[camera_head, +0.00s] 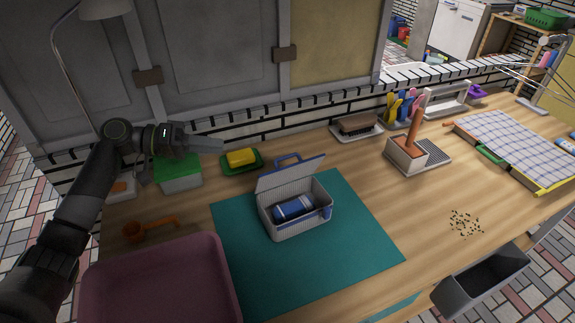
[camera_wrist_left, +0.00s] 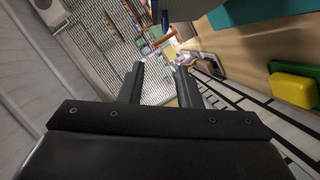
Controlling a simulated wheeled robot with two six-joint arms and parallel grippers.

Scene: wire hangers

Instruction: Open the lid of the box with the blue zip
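The light grey box (camera_head: 297,224) with blue zip trim stands on the teal mat (camera_head: 345,252). Its lid (camera_head: 290,175) is raised at the back and tilted up, so the box is open at the top. A blue cylinder (camera_head: 293,208) lies inside. A blue handle (camera_head: 287,158) shows behind the lid. My left gripper (camera_head: 222,145) is behind and left of the box, apart from it. In the left wrist view the two fingers (camera_wrist_left: 160,85) are spread with nothing between them. My right gripper is not in view.
A yellow block in a green dish (camera_head: 241,159) and a green-lidded container (camera_head: 179,175) sit near my left gripper. A pink tub (camera_head: 160,285) stands front left, an orange scoop (camera_head: 150,228) behind it. A brush holder (camera_head: 407,155) stands right.

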